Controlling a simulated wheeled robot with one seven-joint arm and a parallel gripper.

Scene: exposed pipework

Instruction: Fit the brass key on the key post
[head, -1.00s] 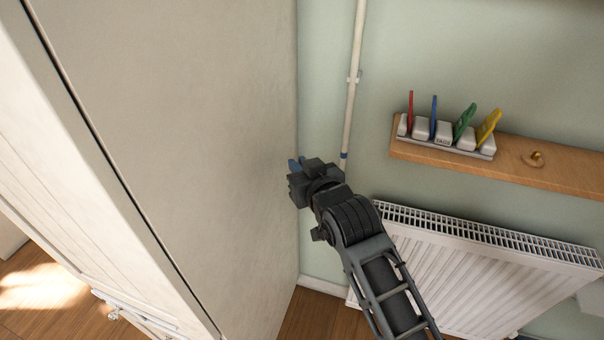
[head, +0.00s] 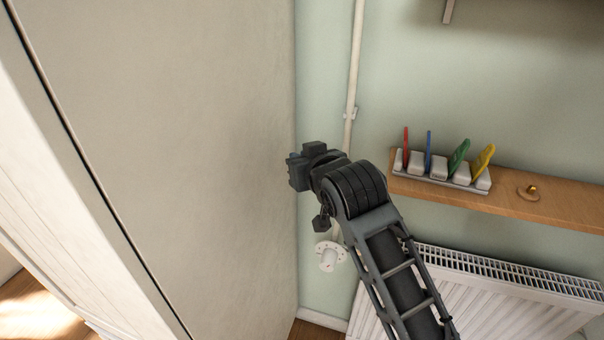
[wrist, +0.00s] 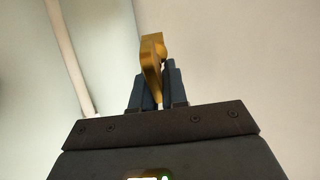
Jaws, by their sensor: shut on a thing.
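In the wrist view the brass key (wrist: 152,65) stands up between the dark fingers of my gripper (wrist: 157,88), which is shut on it. In the head view my gripper (head: 298,170) is in front of the pale panel, left of the white pipe, and hides the key. A white flanged fitting with a stub (head: 329,256) shows below my wrist. A small round base with a brass nub (head: 529,192) is on the wooden shelf. I cannot tell which of these two, if either, is the key post.
A white rack (head: 441,172) with red, blue, green and yellow tags stands on the wooden shelf (head: 560,207) at right. A white radiator (head: 500,296) is below it. A white pipe (head: 353,75) runs down the wall. The large pale panel (head: 190,130) bounds the left.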

